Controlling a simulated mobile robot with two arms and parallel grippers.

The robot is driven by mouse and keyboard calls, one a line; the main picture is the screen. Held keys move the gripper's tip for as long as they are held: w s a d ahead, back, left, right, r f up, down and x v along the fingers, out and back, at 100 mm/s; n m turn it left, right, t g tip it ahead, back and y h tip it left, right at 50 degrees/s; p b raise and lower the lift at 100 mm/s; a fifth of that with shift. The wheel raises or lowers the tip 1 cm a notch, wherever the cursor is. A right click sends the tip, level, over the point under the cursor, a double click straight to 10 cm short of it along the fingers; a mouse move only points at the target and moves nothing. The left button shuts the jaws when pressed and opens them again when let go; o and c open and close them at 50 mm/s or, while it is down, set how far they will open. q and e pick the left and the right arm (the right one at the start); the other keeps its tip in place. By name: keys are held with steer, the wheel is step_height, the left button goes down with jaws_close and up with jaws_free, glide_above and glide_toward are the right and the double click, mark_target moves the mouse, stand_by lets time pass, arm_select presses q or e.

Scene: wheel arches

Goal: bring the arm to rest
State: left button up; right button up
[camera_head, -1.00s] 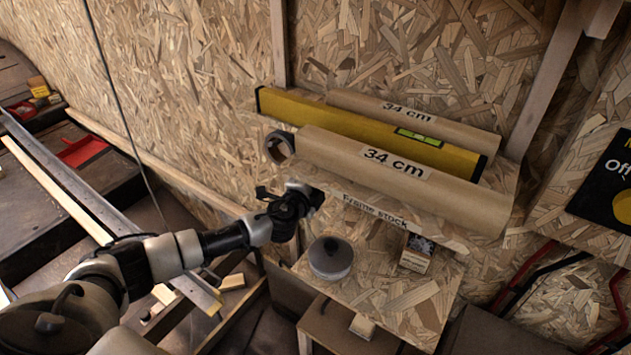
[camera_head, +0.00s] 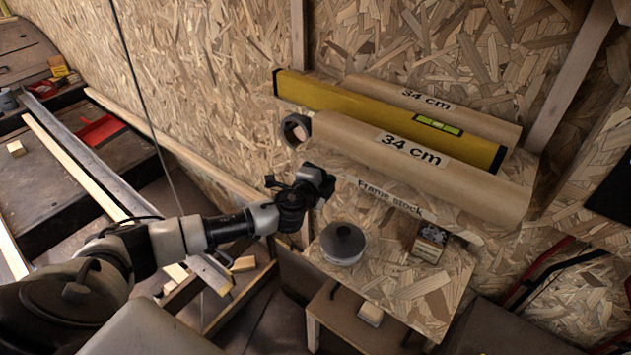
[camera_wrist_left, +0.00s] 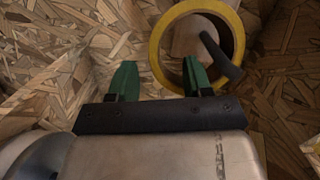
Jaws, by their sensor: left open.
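My left arm comes in from the left in the head view. Its gripper (camera_head: 322,182) hangs in front of the shelf, below the near end of the front cardboard tube, and its fingers are hard to make out there. In the left wrist view two green fingers (camera_wrist_left: 160,80) stand apart with nothing between them. Beyond the right finger is a round thing with a yellow rim (camera_wrist_left: 153,50) and a dark rod across it. My right gripper is not in view.
The shelf marked "Frame stock" holds two tubes, the front one (camera_head: 350,140) marked 34 cm, and a yellow level (camera_head: 340,97). Below, a wooden stand (camera_head: 400,290) carries a grey round tin (camera_head: 343,243) and a small box (camera_head: 430,243). A bench (camera_head: 80,165) lies left.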

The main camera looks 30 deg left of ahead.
arm_select(q)
steer(key=s, duration=0.8)
steer(key=shift+s+r+b, duration=0.3)
steer(key=shift+s+r, duration=0.05)
steer(key=shift+r, duration=0.05)
steer(key=s+d+f+n+g, duration=0.3)
steer(key=s+n+g, duration=0.15)
steer(key=s, duration=0.45)
steer(key=s+d+f+n+g, duration=0.3)
steer(key=s+n+g, duration=0.15)
steer(key=s, duration=0.55)
steer(key=s+d+f+n+g, duration=0.25)
steer(key=s+n+g, duration=0.2)
steer(key=s, duration=0.45)
step_height(320, 180, down, 26)
steer(key=s+g+p, duration=0.1)
steer(key=s+p, duration=0.1)
steer(key=s+a+f+g+p, duration=0.1)
steer(key=s+a+f, duration=0.2)
steer(key=s+f, duration=1)
steer(key=s, duration=0.3)
steer(key=shift+f+p, duration=0.15)
steer(key=shift+p, duration=0.25)
